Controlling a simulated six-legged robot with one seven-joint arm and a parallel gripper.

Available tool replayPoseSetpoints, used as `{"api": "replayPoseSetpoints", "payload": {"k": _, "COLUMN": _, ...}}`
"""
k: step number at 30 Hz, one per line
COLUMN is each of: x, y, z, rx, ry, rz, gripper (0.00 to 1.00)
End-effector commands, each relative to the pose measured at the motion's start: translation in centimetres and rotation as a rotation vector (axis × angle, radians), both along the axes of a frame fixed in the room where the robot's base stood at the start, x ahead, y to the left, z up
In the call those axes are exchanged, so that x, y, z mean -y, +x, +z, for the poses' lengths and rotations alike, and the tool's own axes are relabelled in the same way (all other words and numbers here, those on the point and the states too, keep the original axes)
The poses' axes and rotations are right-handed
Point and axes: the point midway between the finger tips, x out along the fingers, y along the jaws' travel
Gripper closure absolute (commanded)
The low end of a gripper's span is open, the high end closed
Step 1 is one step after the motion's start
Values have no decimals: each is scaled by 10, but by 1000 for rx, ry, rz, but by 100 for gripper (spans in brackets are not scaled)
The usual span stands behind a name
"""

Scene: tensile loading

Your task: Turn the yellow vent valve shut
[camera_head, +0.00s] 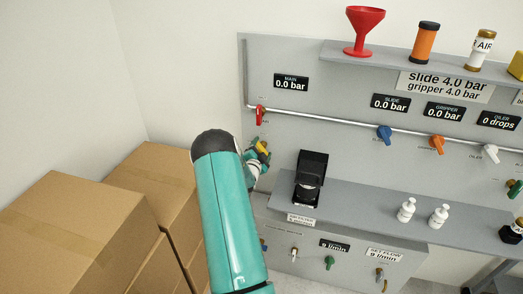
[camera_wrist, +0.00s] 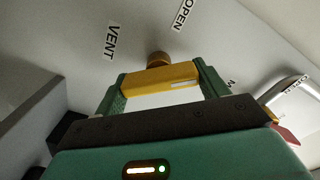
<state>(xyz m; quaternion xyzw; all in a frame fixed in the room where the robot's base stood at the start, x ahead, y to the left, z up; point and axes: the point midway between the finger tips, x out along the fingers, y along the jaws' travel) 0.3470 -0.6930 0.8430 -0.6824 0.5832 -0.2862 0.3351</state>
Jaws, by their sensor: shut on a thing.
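The yellow vent valve (camera_wrist: 160,76) shows in the wrist view as a yellow bar handle on a brass stem, on the grey panel. The labels VENT (camera_wrist: 111,42) and OPEN (camera_wrist: 184,16) are printed on the panel near it. My gripper (camera_wrist: 160,86) has its two green fingers at the two ends of the handle and is shut on it. In the head view the yellow handle (camera_head: 262,148) is small, beside my gripper (camera_head: 257,155), and partly hidden by my teal arm. The handle's exact angle relative to the labels is hard to tell.
A red valve (camera_head: 260,115) sits on the pipe just above. A black device (camera_head: 311,177) stands on the grey shelf to the right. Cardboard boxes (camera_head: 80,225) fill the left side. Blue, orange and white valves line the pipe further right.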

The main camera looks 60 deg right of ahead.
Motion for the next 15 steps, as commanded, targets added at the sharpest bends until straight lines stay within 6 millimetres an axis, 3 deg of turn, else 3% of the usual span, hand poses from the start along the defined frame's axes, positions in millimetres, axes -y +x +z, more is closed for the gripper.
{"api": "replayPoseSetpoints", "payload": {"k": 15, "x": 1, "y": -2, "z": -1, "rx": 457, "ry": 71, "rz": -2, "gripper": 50}}
